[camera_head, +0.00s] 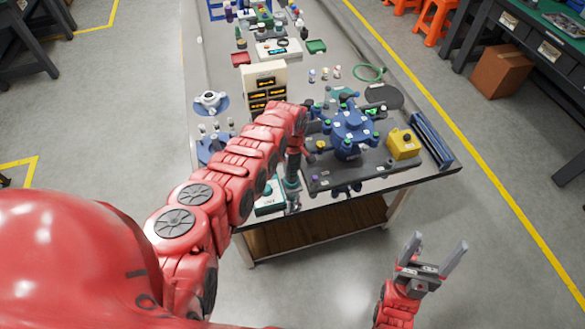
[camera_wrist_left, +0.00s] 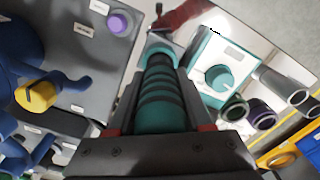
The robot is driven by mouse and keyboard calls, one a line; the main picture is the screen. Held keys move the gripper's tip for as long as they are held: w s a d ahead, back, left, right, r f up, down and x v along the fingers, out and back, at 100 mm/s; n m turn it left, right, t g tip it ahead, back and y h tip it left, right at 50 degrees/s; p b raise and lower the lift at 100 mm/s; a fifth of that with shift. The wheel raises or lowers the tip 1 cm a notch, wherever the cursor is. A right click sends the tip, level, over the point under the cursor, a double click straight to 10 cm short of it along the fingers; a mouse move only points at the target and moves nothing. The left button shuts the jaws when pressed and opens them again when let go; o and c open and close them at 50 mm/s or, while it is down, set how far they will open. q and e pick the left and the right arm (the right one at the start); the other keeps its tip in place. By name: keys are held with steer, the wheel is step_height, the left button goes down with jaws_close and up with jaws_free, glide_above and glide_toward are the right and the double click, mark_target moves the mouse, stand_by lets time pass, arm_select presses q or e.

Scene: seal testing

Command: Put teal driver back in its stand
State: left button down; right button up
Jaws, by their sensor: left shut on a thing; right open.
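My left gripper (camera_head: 297,148) is shut on the teal driver (camera_head: 292,184), whose ribbed, dark-banded handle (camera_wrist_left: 162,100) fills the middle of the left wrist view. It is held near the table's front edge, to the right of a teal and white pad (camera_head: 268,207) with a round teal knob. The pad also shows in the left wrist view (camera_wrist_left: 208,48). Beside the pad there are open-topped holders with a green (camera_wrist_left: 235,108), a purple (camera_wrist_left: 262,112) and grey rings; I cannot tell which is the driver's stand. My right gripper (camera_head: 432,262) is open and empty, off the table's front edge.
A blue multi-armed fixture (camera_head: 350,130) and a yellow box (camera_head: 403,144) stand on a dark plate to the right of the driver. A drawer cabinet (camera_head: 266,74) stands behind. A purple cap (camera_wrist_left: 120,22) is left of the driver in the wrist view.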

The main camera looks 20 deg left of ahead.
arm_select(q)
steer(key=shift+f, duration=0.2)
stand_by(0.7)
steer(key=shift+c, duration=1.2)
jaws_free()
step_height(320, 180, up, 9)
steer(key=p, duration=0.8)
steer(key=shift+r, duration=0.1)
